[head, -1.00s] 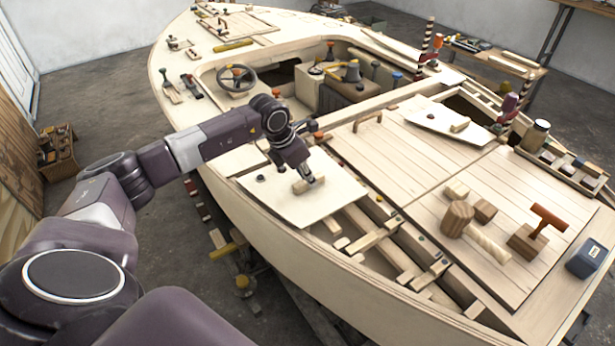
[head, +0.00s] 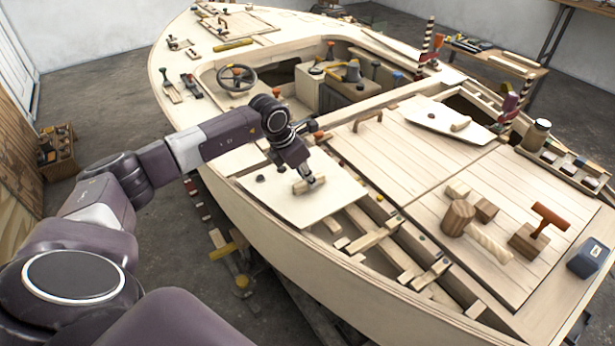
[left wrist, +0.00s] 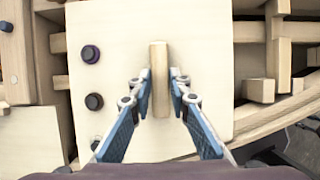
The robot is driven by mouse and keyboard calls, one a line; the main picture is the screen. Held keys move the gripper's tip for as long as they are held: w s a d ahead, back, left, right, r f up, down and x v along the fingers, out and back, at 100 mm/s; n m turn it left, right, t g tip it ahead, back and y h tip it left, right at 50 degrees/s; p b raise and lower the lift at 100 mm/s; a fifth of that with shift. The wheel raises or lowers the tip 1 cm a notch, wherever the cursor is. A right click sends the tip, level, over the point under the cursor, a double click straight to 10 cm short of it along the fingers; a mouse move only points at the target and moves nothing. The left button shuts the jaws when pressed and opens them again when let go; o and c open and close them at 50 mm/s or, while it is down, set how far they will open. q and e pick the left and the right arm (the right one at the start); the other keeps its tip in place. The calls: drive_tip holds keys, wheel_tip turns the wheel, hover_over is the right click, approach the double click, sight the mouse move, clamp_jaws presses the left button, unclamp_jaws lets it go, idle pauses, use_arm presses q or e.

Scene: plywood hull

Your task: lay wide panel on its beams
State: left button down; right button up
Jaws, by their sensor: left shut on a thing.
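The wide panel (head: 325,206) is a pale, flat, nearly square board with a wooden bar handle (head: 303,186). It is over the near side of the boat's deck, at the left end of an open bay with crossing beams (head: 372,240). My left gripper (head: 312,182) is shut on the handle from above. In the left wrist view the two blue fingers (left wrist: 161,76) close on either side of the handle, and the panel (left wrist: 112,45) fills the middle. The beams under the panel are hidden, and I cannot tell if it touches them. My right gripper is out of view.
A second pale panel (head: 438,116) with a handle lies on the planked deck. Dark knobs (left wrist: 91,54) line the panel's left side in the left wrist view.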

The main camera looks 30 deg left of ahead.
use_arm(q)
drive_tip(key=shift+f+b, duration=0.5)
drive_tip(key=shift+f, duration=0.15)
drive_tip(key=c, duration=1.8)
unclamp_jaws()
drive_tip(key=shift+o, duration=0.3)
drive_tip(key=shift+s, duration=0.1)
drive_tip(key=v, duration=1.2)
